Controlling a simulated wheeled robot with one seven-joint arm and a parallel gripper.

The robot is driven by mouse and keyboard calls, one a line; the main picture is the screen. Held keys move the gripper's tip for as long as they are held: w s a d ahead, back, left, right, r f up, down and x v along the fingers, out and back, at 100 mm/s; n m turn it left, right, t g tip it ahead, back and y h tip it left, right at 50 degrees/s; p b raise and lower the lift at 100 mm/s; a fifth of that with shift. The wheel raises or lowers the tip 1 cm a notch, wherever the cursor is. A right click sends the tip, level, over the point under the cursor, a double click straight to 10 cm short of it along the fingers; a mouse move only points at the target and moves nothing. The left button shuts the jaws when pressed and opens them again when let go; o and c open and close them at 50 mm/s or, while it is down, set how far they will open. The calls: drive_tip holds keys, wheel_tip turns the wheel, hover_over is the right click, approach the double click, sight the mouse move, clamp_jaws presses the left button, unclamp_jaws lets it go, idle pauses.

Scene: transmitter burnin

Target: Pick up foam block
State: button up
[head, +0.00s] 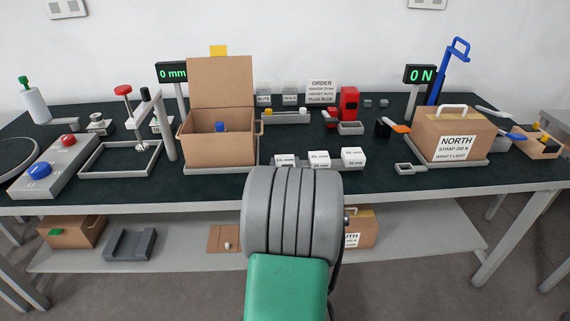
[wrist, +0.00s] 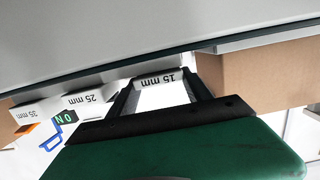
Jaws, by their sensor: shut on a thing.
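Three white foam blocks show in a row near the table's front edge in the head view: the left one (head: 285,160), the middle one (head: 319,159) and the right one (head: 352,157). In the wrist view, which is upside down, my gripper (wrist: 160,83) is shut on the foam block marked 15 mm (wrist: 159,92), with one dark finger on each side. The blocks marked 25 mm (wrist: 88,98) and 35 mm (wrist: 35,114) lie beside it. In the head view my arm hides the gripper. I cannot tell whether the held block is clear of its support.
An open carton (head: 217,149) with a blue item inside stands left of the blocks. A closed carton marked NORTH (head: 453,137) stands to the right. A red device (head: 349,104) and small trays stand behind the blocks.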

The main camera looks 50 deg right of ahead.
drive_tip(key=r+p, duration=0.2)
drive_tip(key=r, duration=0.1)
drive_tip(key=r+p, duration=0.1)
drive_tip(key=shift+s+a+r, duration=0.15)
drive_tip(key=shift+a+r, duration=0.1)
drive_tip(key=shift+r, duration=0.1)
drive_tip(key=s+a+r+m+g+h+p, duration=0.1)
drive_tip(key=s+a+r+p, duration=0.7)
drive_tip(key=s+a, duration=0.15)
drive_tip(key=w+a+r+n+t+y+p, duration=0.15)
drive_tip(key=w+a+n+t+y, duration=0.4)
drive_tip(key=w+a, duration=1.15)
drive_tip(key=w+a+r+n+t+y, duration=0.1)
drive_tip(key=w+a+n+y, duration=0.2)
drive_tip(key=a, duration=0.6)
drive_tip(key=w+a+n+y, duration=0.15)
drive_tip(key=a+y, duration=0.35)
drive_tip(key=a, duration=0.5)
drive_tip(key=shift+n, duration=0.4)
drive_tip(key=shift+s+a+r, duration=0.1)
drive_tip(key=shift+s+r, duration=0.3)
drive_tip(key=shift+s, duration=0.45)
drive_tip(key=shift+s+a+r, duration=0.1)
drive_tip(key=shift+s+r, duration=0.3)
drive_tip(key=shift+s, duration=0.4)
drive_tip(key=shift+s+r, duration=0.4)
drive_tip(key=shift+s, duration=0.45)
